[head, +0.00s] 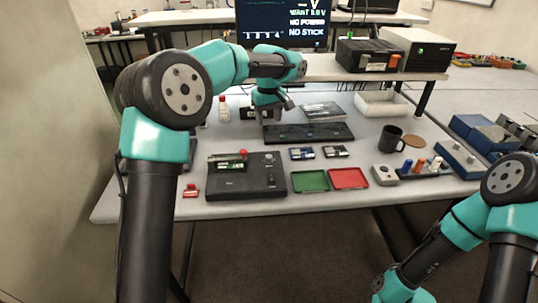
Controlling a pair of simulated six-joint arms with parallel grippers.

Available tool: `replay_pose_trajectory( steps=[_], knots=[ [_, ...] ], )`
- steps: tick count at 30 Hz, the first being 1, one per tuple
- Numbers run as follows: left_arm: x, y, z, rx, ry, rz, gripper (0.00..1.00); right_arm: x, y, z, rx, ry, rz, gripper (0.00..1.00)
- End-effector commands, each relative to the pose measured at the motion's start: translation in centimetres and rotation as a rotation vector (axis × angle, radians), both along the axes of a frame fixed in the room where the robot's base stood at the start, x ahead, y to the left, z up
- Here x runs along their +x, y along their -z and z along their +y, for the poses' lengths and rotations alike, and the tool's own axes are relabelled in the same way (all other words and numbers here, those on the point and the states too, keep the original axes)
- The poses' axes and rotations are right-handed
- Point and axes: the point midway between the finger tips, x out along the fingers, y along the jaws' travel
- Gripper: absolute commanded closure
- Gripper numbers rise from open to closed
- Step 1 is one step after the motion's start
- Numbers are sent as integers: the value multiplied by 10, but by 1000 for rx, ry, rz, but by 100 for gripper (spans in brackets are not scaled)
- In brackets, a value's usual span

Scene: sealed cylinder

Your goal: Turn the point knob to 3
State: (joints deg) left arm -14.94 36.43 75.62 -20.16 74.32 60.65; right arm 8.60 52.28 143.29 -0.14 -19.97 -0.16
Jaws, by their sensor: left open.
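My left gripper (274,106) is open and points down over the back middle of the table. It partly covers a small dark box (249,113) there. I cannot tell if the fingers touch it. A dark console (240,183) at the front left has a green part in a recess and small knobs (269,157) on its right side. I cannot tell which knob is the point knob, and no dial marks are readable. The monitor (285,25) reads "WANT 3.0 V", "NO POWER" and "NO STICK". My right arm is at the lower right, its gripper out of frame.
A long dark panel (310,133) lies behind the console. Green (310,181) and red (348,179) trays, a dark mug (391,139), a white bin (383,104) and blue blocks fill the right side. A raised shelf with boxes stands behind.

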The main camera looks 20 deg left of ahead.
Motion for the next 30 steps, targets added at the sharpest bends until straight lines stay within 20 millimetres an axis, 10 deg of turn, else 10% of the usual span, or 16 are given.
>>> replay_pose_trajectory(
  steps=[30],
  knots=[
    [0, 152, 0, -1, 0, 0, 45, 0, 0, 0, 0, 0, 0, 100]
  ],
)
